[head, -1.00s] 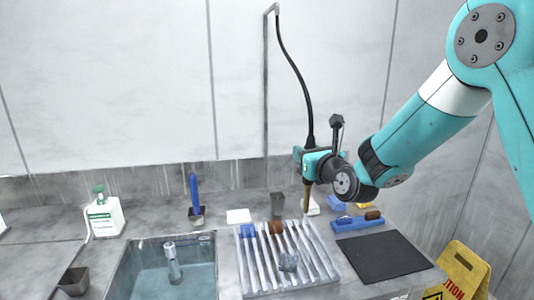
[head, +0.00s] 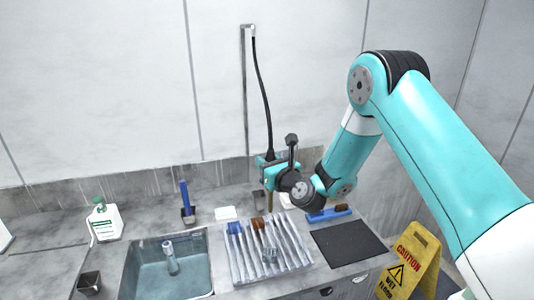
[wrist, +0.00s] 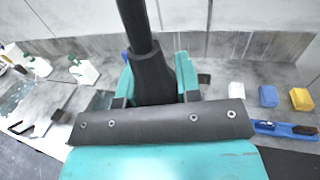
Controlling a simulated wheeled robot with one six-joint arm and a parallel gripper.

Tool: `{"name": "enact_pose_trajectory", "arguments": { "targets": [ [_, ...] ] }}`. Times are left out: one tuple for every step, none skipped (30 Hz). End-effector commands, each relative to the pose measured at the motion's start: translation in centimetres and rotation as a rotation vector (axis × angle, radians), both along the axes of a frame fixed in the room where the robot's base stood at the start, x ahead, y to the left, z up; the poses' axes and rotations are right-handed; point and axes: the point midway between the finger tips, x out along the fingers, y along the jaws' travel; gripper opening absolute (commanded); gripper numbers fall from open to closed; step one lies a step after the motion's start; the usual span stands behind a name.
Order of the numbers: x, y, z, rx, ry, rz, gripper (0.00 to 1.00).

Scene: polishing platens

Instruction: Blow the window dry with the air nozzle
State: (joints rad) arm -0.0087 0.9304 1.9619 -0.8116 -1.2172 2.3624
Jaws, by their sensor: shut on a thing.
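My gripper (head: 267,170) is shut on the air nozzle, whose black hose (head: 264,95) runs up to a wall bracket. The nozzle's brass tip (head: 269,202) points down by the back edge of the ribbed rack (head: 240,268). A small clear block (head: 270,255), which seems to be the window, is on the front part of the rack, below and in front of the tip. In the wrist view the gripper (wrist: 155,88) has its teal fingers on either side of the black nozzle body (wrist: 152,72); the tip and the window are hidden there.
A sink (head: 150,280) lies left of the rack and a black mat (head: 348,245) right of it. A blue holder with a brush (head: 330,214) stands behind the mat. A white bottle (head: 104,222) is far left. A yellow caution sign (head: 408,265) stands front right.

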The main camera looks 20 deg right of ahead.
Motion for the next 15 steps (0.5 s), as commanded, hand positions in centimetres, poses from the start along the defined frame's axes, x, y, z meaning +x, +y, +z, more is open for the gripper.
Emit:
{"name": "enact_pose_trajectory", "arguments": {
  "targets": [
    [0.0, 0.0, -0.5, 0.0, -0.001, 0.0, 0.08],
    [0.0, 0.0, -0.8, 0.0, -0.001, 0.0, 0.08],
    [0.0, 0.0, -1.1, 0.0, -0.001, 0.0, 0.08],
    [0.0, 0.0, -1.4, -0.001, -0.001, 0.0, 0.08],
    [0.0, 0.0, -1.7, -0.001, -0.001, 0.0, 0.08],
    [0.0, 0.0, -2.2, -0.001, -0.001, 0.0, 0.08],
    [0.0, 0.0, -2.6, -0.001, -0.001, 0.0, 0.08],
    [0.0, 0.0, -3.0, -0.001, -0.001, 0.0, 0.08],
    [0.0, 0.0, -3.6, -0.001, 0.0, 0.0, 0.08],
    [0.0, 0.0, -4.0, -0.001, 0.0, 0.0, 0.08],
    [0.0, 0.0, -4.5, -0.001, -0.001, 0.0, 0.08],
    [0.0, 0.0, -5.1, -0.001, 0.0, 0.0, 0.08],
    [0.0, 0.0, -5.6, -0.001, -0.001, 0.0, 0.08],
    [0.0, 0.0, -6.0, 0.0, 0.0, 0.0, 0.08],
    [0.0, 0.0, -6.6, 0.0, -0.001, 0.0, 0.08]
  ]
}}
